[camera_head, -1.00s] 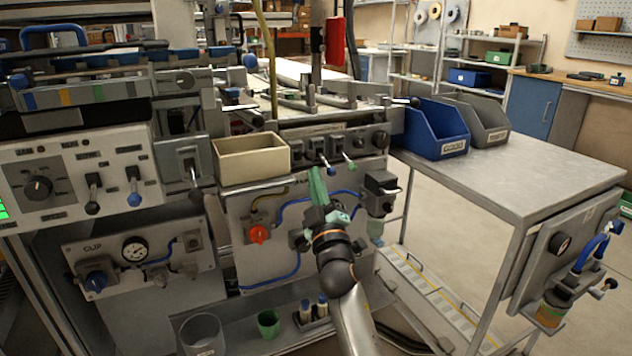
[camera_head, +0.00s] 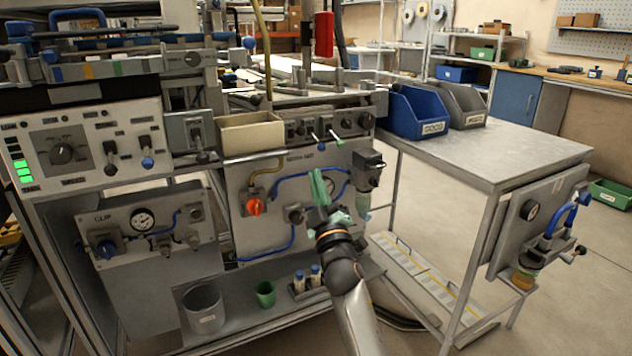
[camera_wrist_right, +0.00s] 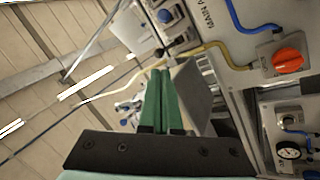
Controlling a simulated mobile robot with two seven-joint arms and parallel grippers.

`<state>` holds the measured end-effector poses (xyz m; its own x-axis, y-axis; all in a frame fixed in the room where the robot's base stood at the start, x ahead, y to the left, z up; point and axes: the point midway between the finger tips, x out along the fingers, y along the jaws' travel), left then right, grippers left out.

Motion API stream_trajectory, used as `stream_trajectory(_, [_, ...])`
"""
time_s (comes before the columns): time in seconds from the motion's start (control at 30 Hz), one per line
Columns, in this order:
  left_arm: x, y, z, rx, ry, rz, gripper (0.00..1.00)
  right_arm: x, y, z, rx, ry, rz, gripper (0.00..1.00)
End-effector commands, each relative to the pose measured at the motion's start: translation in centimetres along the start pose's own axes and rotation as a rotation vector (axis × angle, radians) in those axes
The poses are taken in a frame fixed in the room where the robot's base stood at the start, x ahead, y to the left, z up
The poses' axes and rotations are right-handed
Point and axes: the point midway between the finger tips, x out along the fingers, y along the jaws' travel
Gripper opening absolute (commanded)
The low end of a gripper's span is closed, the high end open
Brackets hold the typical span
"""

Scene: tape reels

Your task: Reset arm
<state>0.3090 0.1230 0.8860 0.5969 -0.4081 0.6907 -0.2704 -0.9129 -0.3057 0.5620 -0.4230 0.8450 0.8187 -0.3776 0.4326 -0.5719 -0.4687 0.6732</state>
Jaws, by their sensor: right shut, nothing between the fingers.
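My right gripper (camera_head: 319,188) is in front of the machine's lower panel in the head view, its green fingers pointing up. In the right wrist view its two green fingers (camera_wrist_right: 162,103) lie side by side, shut, with nothing between them. The fingers are below and to the right of the beige bin (camera_head: 251,133), apart from it as far as I can tell. The right arm comes up from the bottom of the head view. My left gripper is not in view.
The machine panel has an orange-red knob (camera_head: 254,207), blue hoses and a gauge (camera_head: 143,219). Below stand a grey cup (camera_head: 203,309) and a green cup (camera_head: 265,294). A side table (camera_head: 480,155) at right holds a blue bin (camera_head: 415,112) and a grey bin (camera_head: 461,104). Open floor lies beyond it.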

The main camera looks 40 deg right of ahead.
Motion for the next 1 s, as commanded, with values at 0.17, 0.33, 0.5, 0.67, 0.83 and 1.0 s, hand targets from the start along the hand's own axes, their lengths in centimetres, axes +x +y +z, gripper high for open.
stream_trajectory(0.17, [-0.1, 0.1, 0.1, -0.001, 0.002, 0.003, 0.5, 0.0, -0.1, 0.2, 0.0, 0.001, 0.0, 0.0])
stream_trajectory(0.33, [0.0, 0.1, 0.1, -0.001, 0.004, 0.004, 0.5, 0.0, -0.1, 0.2, 0.0, 0.001, 0.0, 0.0])
stream_trajectory(0.5, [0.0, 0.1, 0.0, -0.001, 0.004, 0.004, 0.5, 0.0, -0.1, 0.2, 0.0, 0.001, 0.0, 0.0])
stream_trajectory(0.67, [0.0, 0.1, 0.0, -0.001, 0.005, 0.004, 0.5, 0.0, -0.1, 0.2, 0.0, 0.001, 0.0, 0.0])
stream_trajectory(0.83, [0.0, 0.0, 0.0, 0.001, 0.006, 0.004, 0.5, -0.4, -0.2, -0.2, 0.004, 0.018, -0.006, 0.0])
stream_trajectory(1.0, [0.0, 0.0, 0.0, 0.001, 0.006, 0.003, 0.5, -4.4, -1.4, -5.3, 0.08, 0.201, -0.077, 0.0])
